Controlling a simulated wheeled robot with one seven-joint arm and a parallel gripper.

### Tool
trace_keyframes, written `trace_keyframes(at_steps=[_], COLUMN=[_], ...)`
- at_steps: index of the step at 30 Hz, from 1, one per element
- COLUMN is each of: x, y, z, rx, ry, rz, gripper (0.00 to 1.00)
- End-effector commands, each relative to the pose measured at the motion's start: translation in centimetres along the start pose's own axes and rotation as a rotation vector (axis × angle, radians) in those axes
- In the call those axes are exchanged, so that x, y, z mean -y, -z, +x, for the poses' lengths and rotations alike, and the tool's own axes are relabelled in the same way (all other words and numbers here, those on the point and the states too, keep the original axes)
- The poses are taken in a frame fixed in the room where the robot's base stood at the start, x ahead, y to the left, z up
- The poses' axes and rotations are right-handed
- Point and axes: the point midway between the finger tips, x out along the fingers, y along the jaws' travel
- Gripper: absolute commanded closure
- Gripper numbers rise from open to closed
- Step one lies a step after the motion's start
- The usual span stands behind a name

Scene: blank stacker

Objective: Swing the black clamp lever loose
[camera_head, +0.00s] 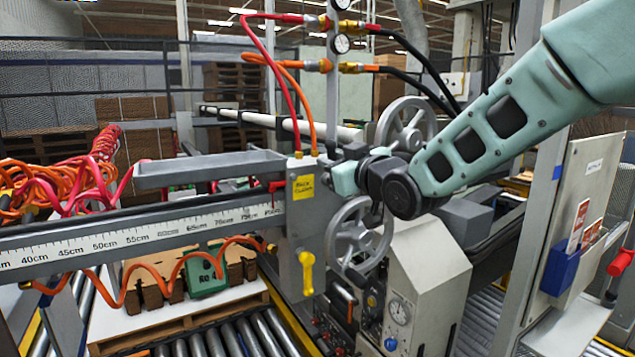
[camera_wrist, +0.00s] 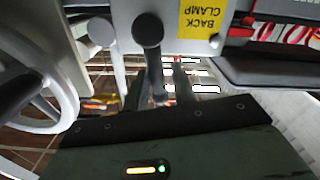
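The black clamp lever (camera_wrist: 148,32) shows in the wrist view as a round black knob on a slim shaft, beside the yellow BACK CLAMP label (camera_wrist: 198,18). My gripper (camera_wrist: 158,84) is open, with its dark fingers on either side of the line of the shaft. Whether either finger touches the lever I cannot tell. In the head view my gripper (camera_head: 343,177) is at the right side of the grey clamp column (camera_head: 300,215), near the label. The black lever is not clearly visible there, close to my gripper and wrist.
A grey-knobbed lever (camera_wrist: 102,32) stands beside the black one. A red handle (camera_head: 277,186) and a yellow lever (camera_head: 306,270) are on the column. Handwheels (camera_head: 347,240) stand close to my wrist. Red and orange hoses (camera_head: 270,70) rise above the column.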

Motion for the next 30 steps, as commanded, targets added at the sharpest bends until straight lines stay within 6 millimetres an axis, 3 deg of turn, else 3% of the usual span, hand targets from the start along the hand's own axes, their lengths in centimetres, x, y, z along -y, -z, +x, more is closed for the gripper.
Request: trace_keyframes(at_steps=[8,30], x=[2.0,3.6], y=[-0.1,-1.5], z=[0.0,0.0], rx=[-0.001,-0.002], ry=[0.005,0.002], rz=[-0.338,-0.693], gripper=[0.75,0.75])
